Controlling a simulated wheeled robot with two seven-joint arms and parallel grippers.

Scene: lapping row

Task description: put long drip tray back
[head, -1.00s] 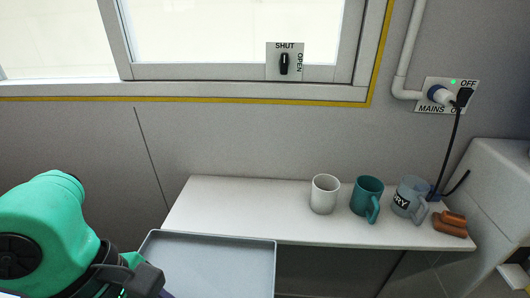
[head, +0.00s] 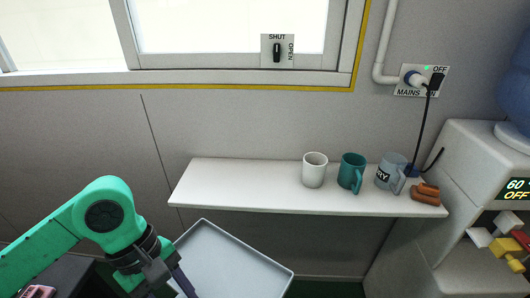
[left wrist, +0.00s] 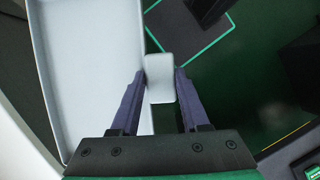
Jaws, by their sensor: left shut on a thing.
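The long drip tray (head: 235,265) is a shallow, empty grey tray with a raised rim. In the head view it is at the bottom, below and in front of the white shelf, turned at an angle and cut off by the frame. My left gripper (head: 182,282) is at its left side. In the left wrist view, the tray (left wrist: 90,70) runs along the left, and the left gripper (left wrist: 160,82) is shut on a pale tab beside its rim. The tab's join to the tray is hard to make out. My right gripper is in neither view.
The white shelf (head: 240,187) holds a white mug (head: 314,170), a teal mug (head: 351,172), a grey lettered mug (head: 388,173) and brown sausage-like pieces (head: 425,193). Its left half is clear. A white machine (head: 465,180) stands at the right. Dark green floor shows below.

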